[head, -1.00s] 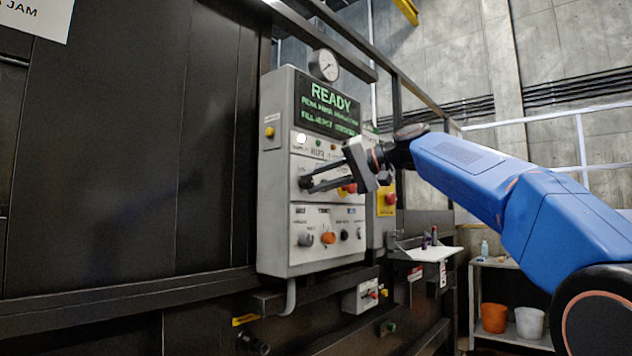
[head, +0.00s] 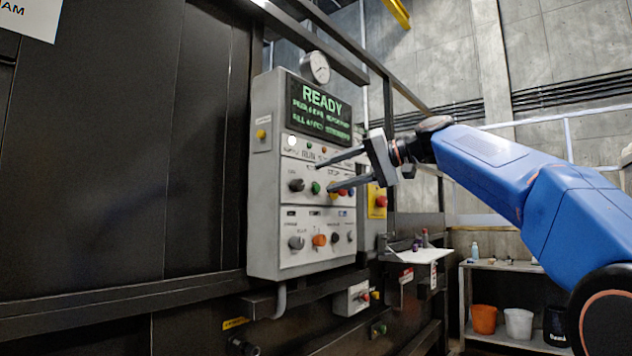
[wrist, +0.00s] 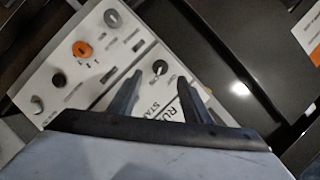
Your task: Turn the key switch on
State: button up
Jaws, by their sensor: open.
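The grey control panel (head: 262,205) carries several knobs and a screen reading READY. A dark knob (head: 296,185) at the left of its middle row seems to be the key switch; its label is too small to read. My gripper (head: 324,178) is open and empty, its fingers spread in front of the panel, right of that knob in the head view. In the wrist view the same dark knob (wrist: 160,67) lies just beyond and between the two fingertips (wrist: 161,77), apart from them. Its exact turn position is hard to tell.
A green button (head: 316,188) sits beside the knob. Lower are a grey knob (head: 296,243) and an orange knob (head: 319,240). A red emergency button (head: 381,201) on yellow is at the right. A pressure gauge (head: 315,67) tops the panel.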

jog(key=v, duration=1)
jog(key=shift+d, duration=0.15)
jog(key=s+d+f+m+h, duration=0.1)
jog(key=s+d+f+h, duration=0.3)
jog(key=s+f, duration=0.7)
jog(key=s+d+f+m+h, duration=0.1)
jog(key=s+d+f+h, duration=0.4)
jog(key=f, duration=2.6)
jog(key=s+d+f+m+h, duration=0.1)
jog(key=s+d+f+h, duration=0.4)
jog(key=s+f, duration=1.3)
notch_tip(320, 180, down, 3)
jog(key=shift+d+r+g, duration=0.1)
jog(key=shift+d+g, duration=0.2)
jog(key=shift+d, duration=0.75)
